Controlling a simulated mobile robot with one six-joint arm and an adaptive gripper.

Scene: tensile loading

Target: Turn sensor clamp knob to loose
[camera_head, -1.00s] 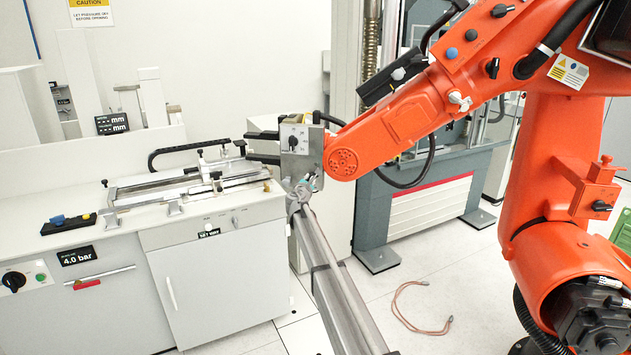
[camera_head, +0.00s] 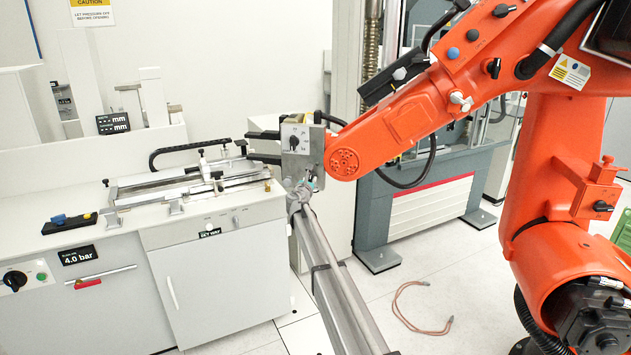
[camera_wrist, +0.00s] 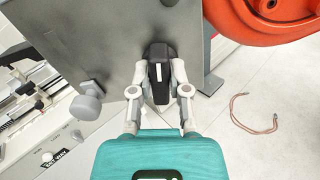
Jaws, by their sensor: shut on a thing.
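The sensor clamp knob (camera_wrist: 158,72) is black with a white stripe and stands on a grey metal plate (camera_wrist: 100,45) in the wrist view. My gripper (camera_wrist: 155,88) has its two grey fingers on either side of the knob, shut on it. The stripe runs roughly up and down in that picture. In the head view my gripper (camera_head: 301,187) is small, at the lower edge of the plate (camera_head: 305,165) at the end of the orange arm. The knob between the fingers cannot be made out there.
A grey thumbscrew (camera_wrist: 88,103) stands left of the fingers. The orange robot arm (camera_head: 400,115) is close on the right and also shows in the wrist view (camera_wrist: 265,22). A white bench (camera_head: 60,255) stands left. A cable (camera_head: 410,315) lies on the floor.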

